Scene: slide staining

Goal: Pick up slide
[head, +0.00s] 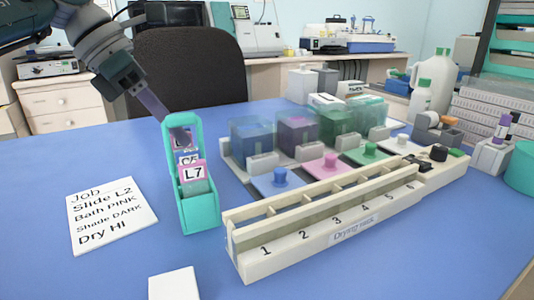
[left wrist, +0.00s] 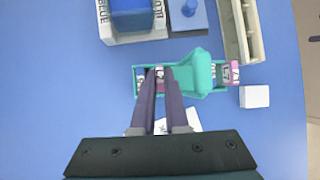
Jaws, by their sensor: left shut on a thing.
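A teal slide holder (head: 198,205) stands on the blue table and also shows in the left wrist view (left wrist: 197,82). Several labelled slides stand in it. The front slide (head: 193,173) has a pink label reading L7; behind it is a blue-marked label (head: 188,157), partly covered. My left gripper (head: 181,134) reaches down at the back of the holder and is shut on a slide (left wrist: 159,72) there, whose label is mostly hidden by the fingers. In the left wrist view the fingers (left wrist: 161,76) meet over the holder. My right gripper is out of view.
A job card (head: 110,215) reading Slide L2, Bath PINK, Shade DARK, Dry HI lies left of the holder. A numbered drying rack (head: 330,240) stands at right, with several coloured staining baths (head: 252,140) behind it. A small white block (head: 174,284) sits in front.

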